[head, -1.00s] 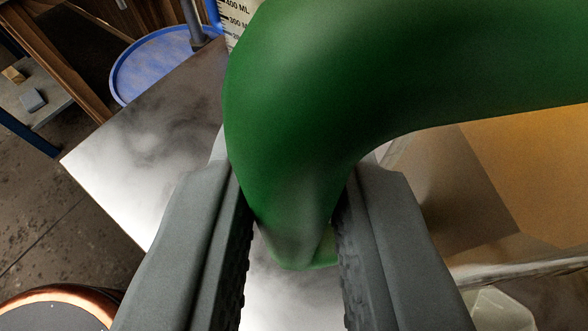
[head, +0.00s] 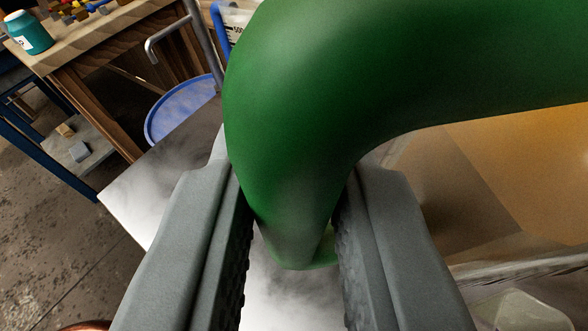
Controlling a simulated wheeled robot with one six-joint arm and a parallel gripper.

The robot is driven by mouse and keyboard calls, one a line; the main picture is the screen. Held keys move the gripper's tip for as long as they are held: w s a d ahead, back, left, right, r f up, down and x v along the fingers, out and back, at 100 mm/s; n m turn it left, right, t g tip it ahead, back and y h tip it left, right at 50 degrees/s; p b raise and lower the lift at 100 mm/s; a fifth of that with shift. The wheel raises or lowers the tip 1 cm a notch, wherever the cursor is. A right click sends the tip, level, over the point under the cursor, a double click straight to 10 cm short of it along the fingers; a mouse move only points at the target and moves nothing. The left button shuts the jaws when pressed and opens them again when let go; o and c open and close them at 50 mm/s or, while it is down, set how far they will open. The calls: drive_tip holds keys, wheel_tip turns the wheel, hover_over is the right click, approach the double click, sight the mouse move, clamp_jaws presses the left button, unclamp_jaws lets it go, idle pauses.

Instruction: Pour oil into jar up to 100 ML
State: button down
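A large glossy green curved body, seemingly the handle of the oil container (head: 290,110), fills the middle and upper right of the head view. My gripper (head: 293,235) is shut on it, with a dark ridged pad against each side. The jar (head: 237,16) shows only as a small white strip with scale marks and a blue edge at the top, behind the green body. Its lower part and any oil level in it are hidden. The spout of the oil container is out of view.
A shiny metal tabletop (head: 150,195) lies below. A blue round tray or lid (head: 180,108) and a grey bent pipe (head: 172,36) are at upper left. A wooden bench (head: 90,45) with a teal bottle (head: 28,33) stands beyond. A brown-orange panel (head: 520,160) is at right.

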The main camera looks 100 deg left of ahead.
drive_tip(key=m+y, duration=0.1)
drive_tip(key=r+m+y, duration=0.1)
drive_tip(key=y, duration=0.1)
drive_tip(key=m+y, duration=0.1)
drive_tip(key=shift+w+d+r+m+y, duration=0.3)
drive_tip(key=shift+d+r+y, duration=0.05)
drive_tip(key=shift+r+y, duration=0.05)
drive_tip(key=m+y, duration=0.2)
drive_tip(key=shift+w+d+f+m+t+y, duration=0.2)
drive_tip(key=shift+f+m+t+y, duration=0.1)
drive_tip(key=shift+m+t, duration=0.1)
drive_tip(key=shift+r, duration=0.1)
drive_tip(key=shift+w+d+r+m+t+y, duration=0.15)
drive_tip(key=shift+r+m+t+y, duration=0.35)
drive_tip(key=shift+m, duration=0.3)
idle(5.7)
